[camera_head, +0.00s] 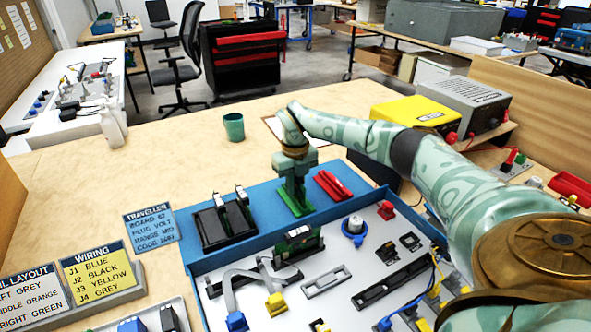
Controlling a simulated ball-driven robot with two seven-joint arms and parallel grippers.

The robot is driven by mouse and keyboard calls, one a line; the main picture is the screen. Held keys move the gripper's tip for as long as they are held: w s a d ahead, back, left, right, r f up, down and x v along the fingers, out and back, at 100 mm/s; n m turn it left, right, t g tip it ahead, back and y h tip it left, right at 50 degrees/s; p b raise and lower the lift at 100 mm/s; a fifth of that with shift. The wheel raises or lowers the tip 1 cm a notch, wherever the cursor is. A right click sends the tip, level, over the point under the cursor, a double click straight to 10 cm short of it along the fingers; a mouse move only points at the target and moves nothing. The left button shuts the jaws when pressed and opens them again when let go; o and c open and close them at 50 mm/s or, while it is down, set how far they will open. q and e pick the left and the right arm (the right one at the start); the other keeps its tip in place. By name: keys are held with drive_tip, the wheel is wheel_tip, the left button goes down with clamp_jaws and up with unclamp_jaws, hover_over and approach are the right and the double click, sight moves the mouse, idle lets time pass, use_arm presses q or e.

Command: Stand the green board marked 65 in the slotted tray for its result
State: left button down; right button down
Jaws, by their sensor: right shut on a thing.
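My right gripper (295,186) points straight down at the green slotted tray (305,211) on the blue strip behind the panel. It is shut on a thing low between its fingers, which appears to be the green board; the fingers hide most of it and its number. I cannot tell whether it sits in a slot. A red slotted tray (333,186) lies just right of the green one. A black slotted tray (229,228) to the left holds upright boards. My left gripper is not in view.
A dark, green-edged part (298,246) stands upright on the grey panel in front of my gripper. Cables, plugs and sockets crowd the panel. A blue traveller card (151,229) and a yellow wiring card (97,272) stand left. A green cup (234,127) stands behind; the wood around it is mostly clear.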

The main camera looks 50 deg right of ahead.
drive_tip(key=shift+f, duration=0.4)
idle(0.3)
drive_tip(key=c, duration=1)
unclamp_jaws()
drive_tip(key=shift+o, duration=0.2)
drive_tip(key=shift+r, duration=0.1)
drive_tip(key=shift+r+p, duration=2.55)
drive_tip(key=shift+r, duration=0.95)
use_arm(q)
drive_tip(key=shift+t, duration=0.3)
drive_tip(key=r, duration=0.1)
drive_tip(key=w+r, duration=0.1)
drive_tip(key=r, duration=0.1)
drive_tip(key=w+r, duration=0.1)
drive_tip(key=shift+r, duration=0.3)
use_arm(e)
drive_tip(key=shift+f, duration=0.1)
